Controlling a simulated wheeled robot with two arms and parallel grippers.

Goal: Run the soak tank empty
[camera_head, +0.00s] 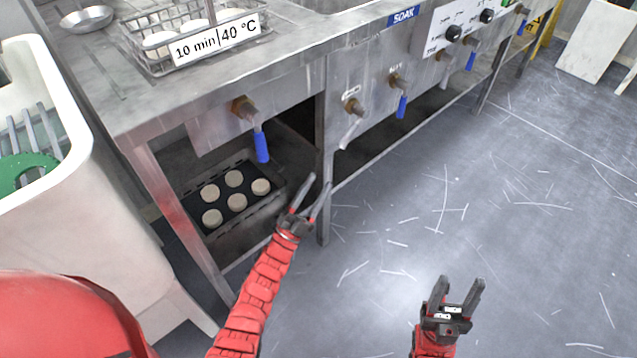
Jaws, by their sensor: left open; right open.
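A blue SOAK label (403,15) is on the steel front of the bench (345,75). Below it, a brass tap (397,82) has a blue lever (402,107) hanging down. Left of it, another tap (352,105) has a pale lever (349,133) slanting down. Nearer me, a third tap (247,108) has a blue lever (261,147) hanging down. The tank's inside and any water are not visible. My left gripper (318,184) is open and empty, low by a bench leg, below the taps. My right gripper (461,286) is open and empty over the floor.
A wire basket (165,65) with pale discs and a "10 min 40 °C" sign stands on the bench, beside a metal dish (87,18). A black tray (236,214) of discs lies underneath. A white tub (70,200) is at left. Floor (540,220) at right is clear.

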